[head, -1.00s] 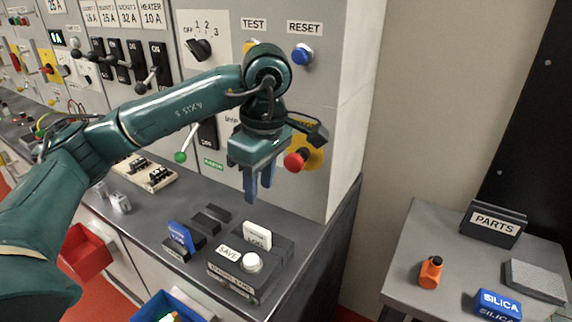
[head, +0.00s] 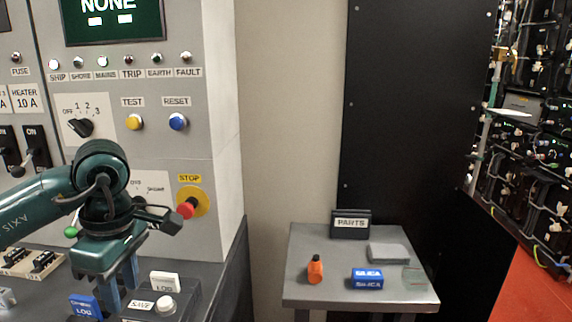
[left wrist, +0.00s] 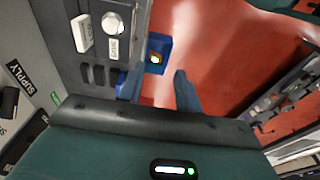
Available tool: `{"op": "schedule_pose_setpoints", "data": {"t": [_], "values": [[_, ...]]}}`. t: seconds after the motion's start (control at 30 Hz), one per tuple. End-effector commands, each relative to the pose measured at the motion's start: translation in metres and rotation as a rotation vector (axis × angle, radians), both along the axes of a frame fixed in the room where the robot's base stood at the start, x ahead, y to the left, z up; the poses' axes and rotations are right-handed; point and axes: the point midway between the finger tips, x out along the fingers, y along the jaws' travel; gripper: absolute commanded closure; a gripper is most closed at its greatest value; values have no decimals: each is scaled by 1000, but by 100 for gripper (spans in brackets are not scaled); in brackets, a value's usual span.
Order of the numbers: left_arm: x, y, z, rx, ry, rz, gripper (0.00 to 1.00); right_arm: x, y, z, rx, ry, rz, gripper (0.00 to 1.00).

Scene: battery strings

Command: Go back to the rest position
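My left gripper (head: 122,286) hangs fingers down over the bench in front of the switch panel, at the lower left of the head view. In the left wrist view its two blue fingers (left wrist: 160,88) stand apart with nothing between them, so it is open and empty. A device with a white SAVE button (head: 165,305) sits on the bench just beyond and right of the fingers. My right gripper shows in neither view.
A grey side table (head: 359,291) holds a PARTS holder (head: 351,224), an orange bottle (head: 315,269), a blue SILICA box (head: 367,279) and a grey pad (head: 389,254). The panel has a red STOP button (head: 186,210). A blue bin (left wrist: 158,54) shows above the red floor (left wrist: 215,50).

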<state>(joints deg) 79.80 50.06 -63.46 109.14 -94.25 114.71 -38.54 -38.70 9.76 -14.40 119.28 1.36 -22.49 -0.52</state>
Motion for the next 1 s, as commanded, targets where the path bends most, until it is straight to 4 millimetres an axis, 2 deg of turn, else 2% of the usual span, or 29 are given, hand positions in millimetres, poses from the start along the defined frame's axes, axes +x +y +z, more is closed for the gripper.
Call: {"op": "schedule_pose_setpoints", "data": {"t": [0.03,0.1,0.17,0.33,0.47,0.5,0.6,0.7,0.8,0.87,0.97,1.0], "values": [[-6,-22,-16,-79,40,-22,66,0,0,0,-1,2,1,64],[-13,-47,-30,-185,83,-34,66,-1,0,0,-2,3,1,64],[-22,-70,-41,-283,127,-38,66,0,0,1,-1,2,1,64],[-56,-145,-60,-626,303,1,66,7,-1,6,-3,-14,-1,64],[-87,-207,-51,-966,514,125,66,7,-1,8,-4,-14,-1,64],[-94,-224,-44,-1081,594,189,66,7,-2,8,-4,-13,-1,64],[-100,-253,-20,-1350,801,397,66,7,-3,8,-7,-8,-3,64],[-89,-263,0,-1583,1020,666,66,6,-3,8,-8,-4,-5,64],[-64,-256,5,-1773,1239,997,66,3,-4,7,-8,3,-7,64],[-46,-244,-3,-1859,1367,1225,66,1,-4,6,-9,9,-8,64],[-21,-217,-38,-1947,1571,1652,66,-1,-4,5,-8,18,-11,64],[-14,-204,-59,1948,-1637,-1828,66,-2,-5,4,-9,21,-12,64]]}}
